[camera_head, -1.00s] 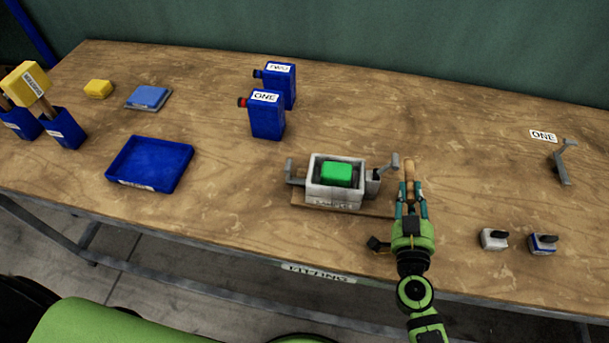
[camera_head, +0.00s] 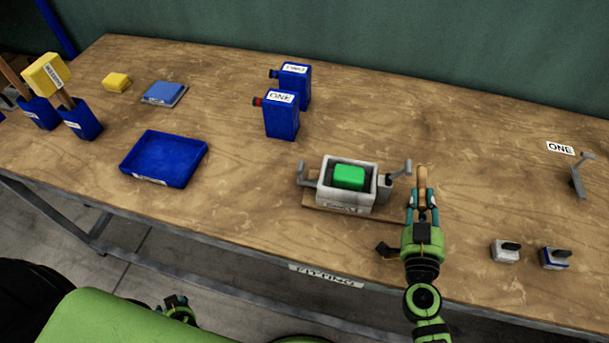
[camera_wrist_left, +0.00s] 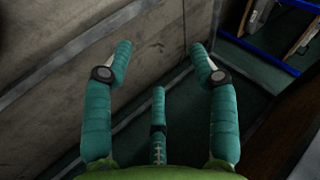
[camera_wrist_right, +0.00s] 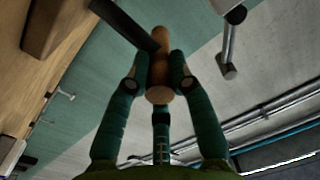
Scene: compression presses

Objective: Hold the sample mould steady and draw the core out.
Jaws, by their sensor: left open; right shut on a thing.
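The sample mould (camera_head: 347,197) is a pale grey open box on a wooden board (camera_head: 312,203), with a grey bracket at each end. A green block (camera_head: 349,177) sits inside it; whether this is the core I cannot tell. My right gripper (camera_head: 422,207) is just right of the mould, shut on a wooden handle (camera_head: 422,180). The right wrist view shows the handle (camera_wrist_right: 159,70) between the fingers, with a dark bar running from it. My left gripper (camera_head: 178,304) is low at the bench's front, away from the mould; its fingers (camera_wrist_left: 165,65) are open and empty.
A blue tray (camera_head: 163,158) lies left of the mould. Two blue containers (camera_head: 281,115) stand behind it. Two small switch-like blocks (camera_head: 505,250) sit front right, and a grey bracket (camera_head: 577,178) stands far right. The bench between mould and tray is clear.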

